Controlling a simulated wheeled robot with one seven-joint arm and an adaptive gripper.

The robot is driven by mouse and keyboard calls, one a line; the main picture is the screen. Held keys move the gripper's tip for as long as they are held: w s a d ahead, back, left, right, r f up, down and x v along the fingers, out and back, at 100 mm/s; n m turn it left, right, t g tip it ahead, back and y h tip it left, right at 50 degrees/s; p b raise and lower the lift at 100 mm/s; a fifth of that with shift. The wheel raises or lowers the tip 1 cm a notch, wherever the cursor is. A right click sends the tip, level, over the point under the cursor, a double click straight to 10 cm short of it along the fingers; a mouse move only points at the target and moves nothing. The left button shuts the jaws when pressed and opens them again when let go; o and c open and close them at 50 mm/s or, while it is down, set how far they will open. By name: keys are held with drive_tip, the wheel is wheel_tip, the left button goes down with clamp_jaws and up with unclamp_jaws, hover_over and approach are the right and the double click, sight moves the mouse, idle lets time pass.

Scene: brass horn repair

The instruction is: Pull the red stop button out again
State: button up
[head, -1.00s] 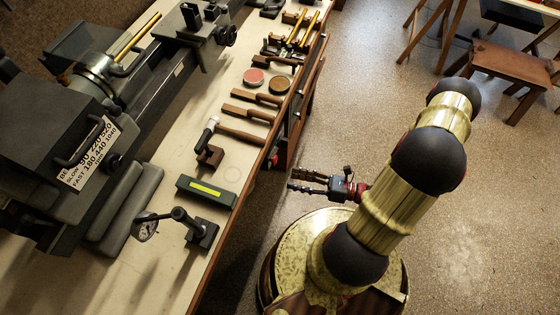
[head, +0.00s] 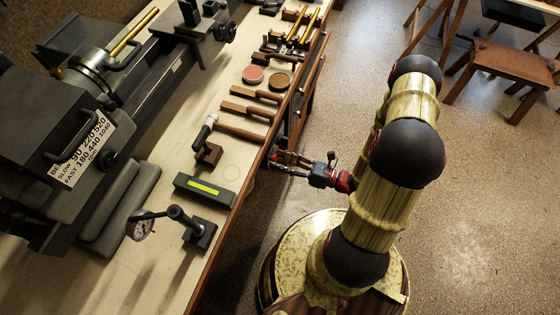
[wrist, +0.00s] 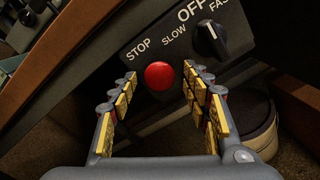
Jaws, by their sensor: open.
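The red stop button (wrist: 159,76) shows in the wrist view on a dark control panel (wrist: 150,38), beside the word STOP. My gripper (wrist: 160,84) is open, with one finger to the left of the button and one to the right. The fingertips look close to the panel, and I cannot tell whether they touch it. In the head view my gripper (head: 274,162) is at the bench's front edge, and the button is hidden there.
A black rotary knob (wrist: 210,38) marked OFF, SLOW and FAST sits right of the button.

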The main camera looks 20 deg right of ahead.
drive_tip(key=shift+w+a, duration=0.1)
drive_tip(key=shift+a, duration=0.05)
drive_tip(key=shift+c, duration=0.2)
drive_tip(key=c, duration=1.1)
